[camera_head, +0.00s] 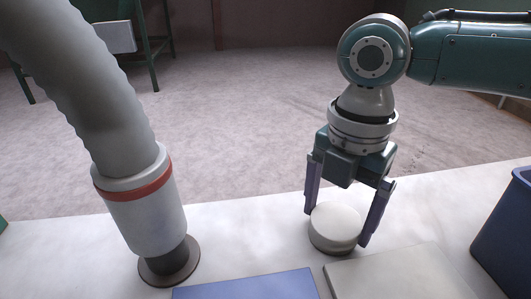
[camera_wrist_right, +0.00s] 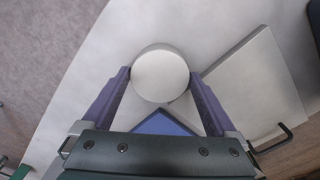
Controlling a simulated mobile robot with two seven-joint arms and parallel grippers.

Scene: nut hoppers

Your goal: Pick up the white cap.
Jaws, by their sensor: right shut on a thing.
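The white cap (camera_head: 336,224) is a short round disc with a pale top, at the right of centre on the white table in the head view. My right gripper (camera_head: 337,226) comes down from above with one purple finger on each side of the cap, shut on it. In the right wrist view, the cap (camera_wrist_right: 160,75) sits between the tips of my right gripper (camera_wrist_right: 161,76). The cap is level and at or very near the table top; I cannot tell whether it touches. My left gripper is not in view.
A thick grey hose (camera_head: 95,90) with a red band ends at a dark round base (camera_head: 170,262) on the left. A blue mat (camera_head: 250,287) and a pale flat board (camera_head: 400,275) lie in front. A dark blue bin (camera_head: 505,230) stands at the right. Table (camera_head: 235,220) between hose and cap is clear.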

